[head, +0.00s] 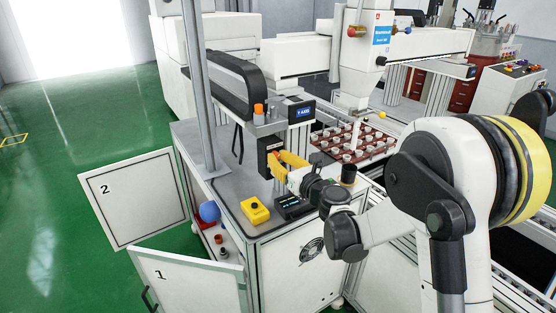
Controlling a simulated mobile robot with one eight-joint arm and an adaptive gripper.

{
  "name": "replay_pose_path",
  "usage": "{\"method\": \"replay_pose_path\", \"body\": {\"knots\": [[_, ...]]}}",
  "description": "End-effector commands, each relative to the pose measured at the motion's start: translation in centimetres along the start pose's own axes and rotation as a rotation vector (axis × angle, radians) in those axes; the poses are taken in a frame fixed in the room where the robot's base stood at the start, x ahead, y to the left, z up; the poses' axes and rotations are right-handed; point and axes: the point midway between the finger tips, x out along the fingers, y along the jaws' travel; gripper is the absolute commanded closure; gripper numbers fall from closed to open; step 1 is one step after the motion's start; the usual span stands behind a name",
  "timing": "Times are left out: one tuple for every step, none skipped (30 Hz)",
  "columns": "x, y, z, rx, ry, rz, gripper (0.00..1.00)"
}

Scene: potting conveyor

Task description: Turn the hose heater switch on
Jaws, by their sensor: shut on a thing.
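My gripper (276,161), with yellow fingers, reaches in from the right over the grey cabinet top. Its fingertips are at the front of a small upright black box (266,148). The fingers are shut on a small part at this box, which appears to be the hose heater switch. The fingers hide the switch itself, so its on or off position cannot be seen.
A yellow box with a button (255,210) and a black display unit (293,208) stand near the cabinet's front edge. A dark cylinder (348,174) stands right of my wrist. A grey post (197,90) rises at left. Cabinet doors 2 (135,205) and 1 (190,285) hang open.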

Motion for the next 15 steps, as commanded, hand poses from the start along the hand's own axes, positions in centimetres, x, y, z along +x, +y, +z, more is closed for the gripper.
{"method": "replay_pose_path", "body": {"knots": [[-0.05,0.02,-0.15,0.029,0.001,0.000,1.00],[-0.05,0.02,-0.15,0.049,0.001,0.000,1.00],[-0.05,0.03,-0.15,0.074,0.001,0.000,1.00],[-0.05,0.03,-0.15,0.092,0.001,0.000,1.00],[-0.06,0.03,-0.15,0.108,0.001,0.000,1.00],[-0.05,0.04,-0.15,0.129,0.001,0.000,1.00],[-0.06,0.04,-0.14,0.142,0.001,0.000,1.00],[-0.06,0.04,-0.14,0.156,0.001,0.000,1.00],[-0.06,0.04,-0.14,0.170,0.001,0.000,1.00],[-0.06,0.05,-0.14,0.181,0.001,0.000,1.00],[-0.06,0.05,-0.13,0.190,0.001,0.001,1.00],[-0.06,0.05,-0.13,0.200,0.001,0.001,1.00],[-0.06,0.06,-0.13,0.207,0.001,0.001,1.00],[-0.06,0.06,-0.12,0.214,0.001,0.001,1.00],[-0.06,0.06,-0.12,0.220,0.001,0.001,1.00]]}}
